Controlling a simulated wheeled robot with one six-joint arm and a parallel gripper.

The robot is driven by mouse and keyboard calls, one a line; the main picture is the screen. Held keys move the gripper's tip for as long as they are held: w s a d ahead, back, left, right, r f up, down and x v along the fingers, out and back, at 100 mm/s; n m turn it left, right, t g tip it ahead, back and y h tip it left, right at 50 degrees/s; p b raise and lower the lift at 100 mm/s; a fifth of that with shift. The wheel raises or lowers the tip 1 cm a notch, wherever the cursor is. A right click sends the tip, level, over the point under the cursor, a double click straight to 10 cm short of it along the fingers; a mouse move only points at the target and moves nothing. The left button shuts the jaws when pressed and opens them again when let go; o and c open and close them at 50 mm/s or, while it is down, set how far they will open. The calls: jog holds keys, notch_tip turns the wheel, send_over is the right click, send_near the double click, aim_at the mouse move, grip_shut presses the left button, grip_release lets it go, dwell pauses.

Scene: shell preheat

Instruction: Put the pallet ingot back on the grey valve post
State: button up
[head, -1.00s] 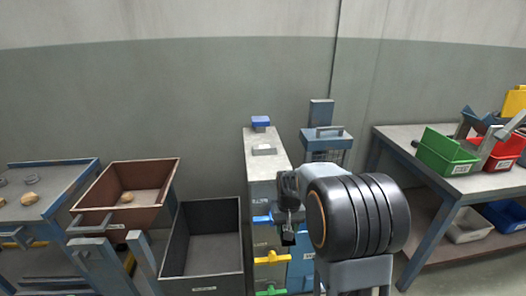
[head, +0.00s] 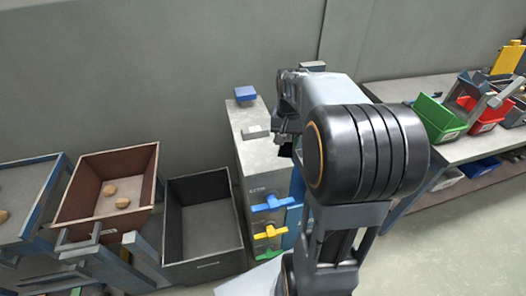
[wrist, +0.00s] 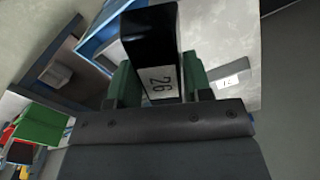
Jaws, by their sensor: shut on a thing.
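In the wrist view my gripper (wrist: 158,82) has its green pads on both sides of a black block (wrist: 150,32) with a white label reading 26. The block sticks out beyond the pads. I take it for the pallet ingot. In the head view my gripper (head: 287,142) is largely hidden by my own arm, close to the right edge of the grey valve post (head: 222,132). The post carries blue (head: 271,204), yellow (head: 270,232) and green valve handles on its front. The held block is barely visible there.
A blue block (head: 245,94) and a grey block (head: 256,132) stand on the post's top, with bare surface nearer the front. An empty dark bin (head: 203,262) and a brown bin (head: 90,226) holding round pieces stand left. A bench with green (head: 438,120) and red bins is right.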

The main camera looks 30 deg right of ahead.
send_over(264, 160)
jog(key=f, duration=0.6)
jog(key=shift+s+d+f, duration=0.1)
jog(key=shift+s+f, duration=0.1)
jog(key=shift+f, duration=0.1)
jog(key=shift+w+f, duration=0.25)
jog(key=shift+f, duration=1.5)
jog(key=shift+f, duration=0.2)
jog(key=o, duration=1.3)
jog(key=shift+s, duration=0.1)
